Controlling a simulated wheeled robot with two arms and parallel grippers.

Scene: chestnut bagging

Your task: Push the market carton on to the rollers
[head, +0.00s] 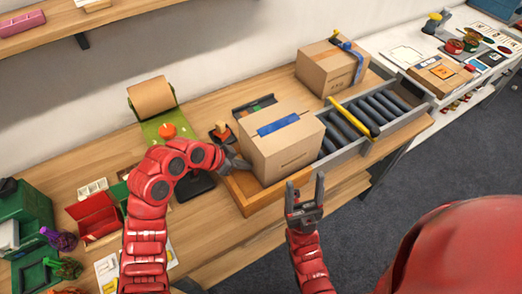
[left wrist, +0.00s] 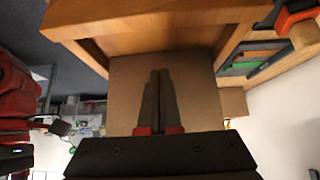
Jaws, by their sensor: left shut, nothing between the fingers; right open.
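The market carton (head: 277,150), a closed brown box with a blue strip on top, sits in a wooden tray (head: 247,203) at the left end of the rollers (head: 380,106). My left gripper (head: 240,163) is shut and empty at the carton's left side. In the left wrist view its closed fingers (left wrist: 159,88) point at the carton's plain face (left wrist: 200,85); I cannot tell whether they touch. My right gripper (head: 305,197) is open and empty, in front of the carton's near right corner.
A yellow bar (head: 353,117) lies across the roller track. A second carton (head: 330,68) stands behind the rollers. A paper roll (head: 152,97) on a green stand and an orange-handled tool (head: 220,132) are left of the carton. Red and green boxes stand further left.

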